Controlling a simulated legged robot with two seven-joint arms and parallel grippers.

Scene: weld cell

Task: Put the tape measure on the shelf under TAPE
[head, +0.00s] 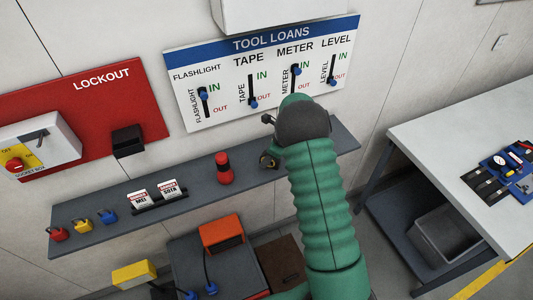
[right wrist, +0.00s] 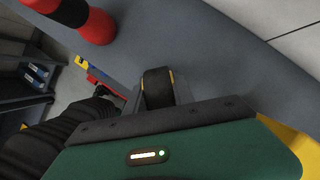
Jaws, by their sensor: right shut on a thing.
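My right arm reaches over the grey wall shelf (head: 130,212), and its wrist hides most of the right gripper (head: 270,158) in the head view. The gripper is shut on the tape measure (right wrist: 158,88), a dark piece with yellow edges between the fingers in the right wrist view. In the head view, only a small dark and yellow part shows at the shelf, right of the red flashlight (head: 224,170). I cannot tell whether it touches the shelf. The TAPE label (head: 248,60) is on the TOOL LOANS board (head: 215,90) above. My left gripper is not in view.
The red flashlight stands close left of the gripper and also shows in the right wrist view (right wrist: 95,22). Danger tags (head: 155,196) and coloured padlocks (head: 82,225) occupy the shelf's left. The TAPE slider (head: 253,104) is down at OUT. A workbench (head: 450,130) stands right.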

